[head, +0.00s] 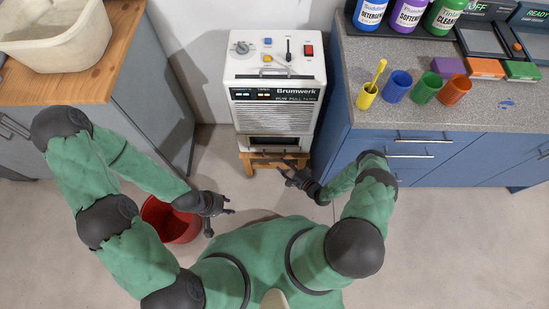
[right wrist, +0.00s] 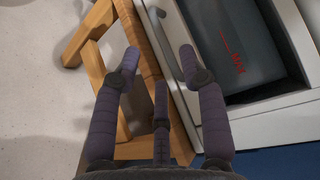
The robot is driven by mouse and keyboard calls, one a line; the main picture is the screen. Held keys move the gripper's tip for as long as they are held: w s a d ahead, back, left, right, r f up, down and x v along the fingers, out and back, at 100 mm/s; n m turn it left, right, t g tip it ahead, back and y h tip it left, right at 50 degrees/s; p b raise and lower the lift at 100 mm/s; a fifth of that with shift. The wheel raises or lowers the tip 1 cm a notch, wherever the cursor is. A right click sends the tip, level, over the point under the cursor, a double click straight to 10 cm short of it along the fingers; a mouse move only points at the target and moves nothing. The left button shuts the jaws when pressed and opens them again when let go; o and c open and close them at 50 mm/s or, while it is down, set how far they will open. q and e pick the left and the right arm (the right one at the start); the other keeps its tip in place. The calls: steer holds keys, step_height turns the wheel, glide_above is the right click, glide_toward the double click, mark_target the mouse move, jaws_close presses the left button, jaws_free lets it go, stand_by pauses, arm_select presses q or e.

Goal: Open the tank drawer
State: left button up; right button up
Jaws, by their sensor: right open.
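The white Brumwerk machine (head: 277,75) stands on a low wooden stool (head: 247,160) by the back wall. The tank drawer (head: 273,143) is low on its front, showing a dark recess. In the right wrist view a dark grey panel with red marks (right wrist: 235,45) sits inside the white frame (right wrist: 270,108). My right gripper (right wrist: 158,60) is open, its fingers over the stool's edge and the machine's white lower edge; no grip on the drawer shows. In the head view it is just in front of the stool. My left gripper (head: 230,207) is open and empty, beside the red bucket.
The red bucket (head: 171,221) stands on the floor at left. A wooden-topped cabinet (head: 118,60) with a white basin (head: 45,35) is at left. A blue counter (head: 440,105) with cups and bottles stands close on the machine's right. Floor between is clear.

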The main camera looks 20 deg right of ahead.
steer(key=r+b+x, duration=0.1)
steer(key=x, duration=0.5)
steer(key=shift+f, duration=0.45)
steer(key=shift+w, duration=0.1)
jaws_close()
